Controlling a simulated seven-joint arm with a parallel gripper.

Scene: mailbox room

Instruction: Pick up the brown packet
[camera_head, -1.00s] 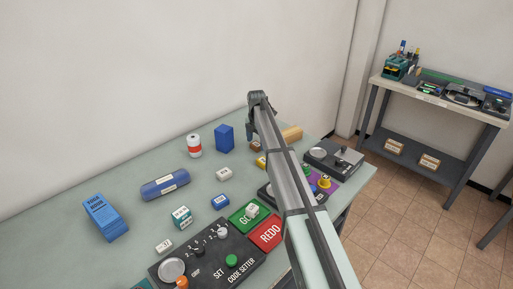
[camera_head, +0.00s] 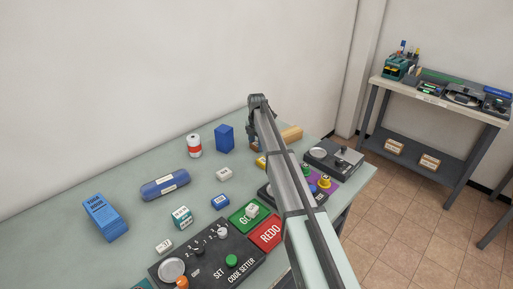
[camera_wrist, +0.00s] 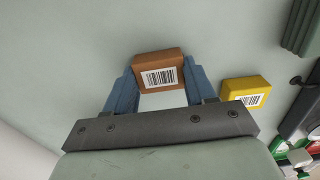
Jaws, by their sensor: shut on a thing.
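The brown packet (camera_wrist: 158,72) has a white barcode label and sits between the two blue fingers of my gripper (camera_wrist: 160,78) in the wrist view. My gripper is shut on it, with a finger against each side. In the head view my gripper (camera_head: 251,132) is over the far part of the table, and my arm and fingers mostly hide the packet there. I cannot tell from these views how high it is above the table.
A yellow packet (camera_wrist: 245,92) lies just right of the brown packet; it also shows in the head view (camera_head: 261,161). The code setter panel (camera_head: 212,250) is nearer.

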